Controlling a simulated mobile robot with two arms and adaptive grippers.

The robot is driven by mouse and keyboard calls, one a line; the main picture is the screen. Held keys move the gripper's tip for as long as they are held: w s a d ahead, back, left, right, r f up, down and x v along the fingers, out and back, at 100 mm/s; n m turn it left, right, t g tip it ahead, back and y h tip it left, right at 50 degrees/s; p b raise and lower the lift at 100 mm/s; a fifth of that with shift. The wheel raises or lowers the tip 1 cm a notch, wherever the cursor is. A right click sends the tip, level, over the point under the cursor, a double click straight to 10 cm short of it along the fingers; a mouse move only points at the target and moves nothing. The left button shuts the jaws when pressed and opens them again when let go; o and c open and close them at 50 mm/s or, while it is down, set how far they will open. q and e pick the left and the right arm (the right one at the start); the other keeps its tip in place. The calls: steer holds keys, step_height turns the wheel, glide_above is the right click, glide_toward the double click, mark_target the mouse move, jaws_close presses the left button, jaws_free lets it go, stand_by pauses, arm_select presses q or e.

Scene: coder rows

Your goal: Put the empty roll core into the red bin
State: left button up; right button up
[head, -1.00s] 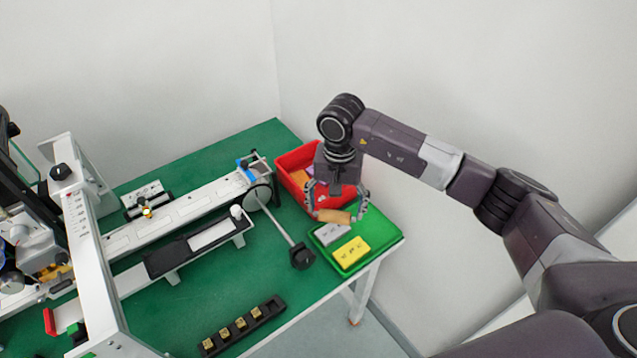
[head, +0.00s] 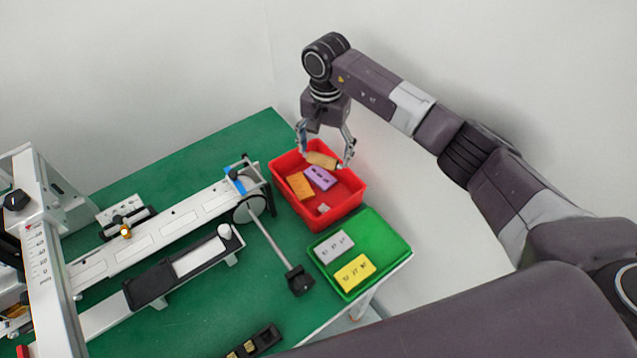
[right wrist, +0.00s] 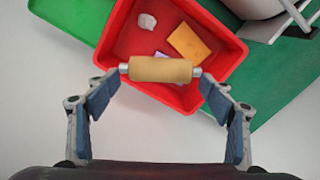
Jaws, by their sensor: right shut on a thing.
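The empty roll core (head: 321,160) is a tan tube with pale ends. My right gripper (head: 324,158) is shut on it, one finger at each end, as the right wrist view shows with the core (right wrist: 160,70) lying crosswise between the fingers. The red bin (head: 343,209) stands at the back right of the green table. The gripper and core are over the far part of the bin; the exact height above it is hard to tell. In the right wrist view the bin (right wrist: 118,42) lies beyond the core. My left gripper is not in view.
In the bin lie an orange block (head: 299,186), a purple block (head: 320,178) and a small pale lump (head: 323,208). A green tray (head: 382,228) with a grey block (head: 334,247) and a yellow block (head: 355,273) stands nearer. A long rail machine (head: 160,245) fills the left.

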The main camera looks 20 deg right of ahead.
steer(key=f, duration=0.1)
steer(key=s+f+b, duration=0.1)
steer(key=shift+a+f, duration=0.15)
steer(key=shift+f, duration=0.25)
steer(key=shift+w+f+b, duration=0.2)
steer(key=shift+f+b, duration=0.1)
steer(key=shift+f, duration=0.2)
steer(key=shift+w+f+b, duration=0.15)
steer(key=shift+f+b, duration=0.15)
steer(key=shift+f, duration=0.4)
steer(key=shift+s, duration=0.1)
steer(key=o, duration=1.2)
steer(key=shift+r, duration=0.4)
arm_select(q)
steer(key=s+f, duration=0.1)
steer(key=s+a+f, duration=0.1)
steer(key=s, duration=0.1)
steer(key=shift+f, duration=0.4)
arm_select(e)
step_height(320, 180, up, 7)
steer(key=shift+f, duration=0.1)
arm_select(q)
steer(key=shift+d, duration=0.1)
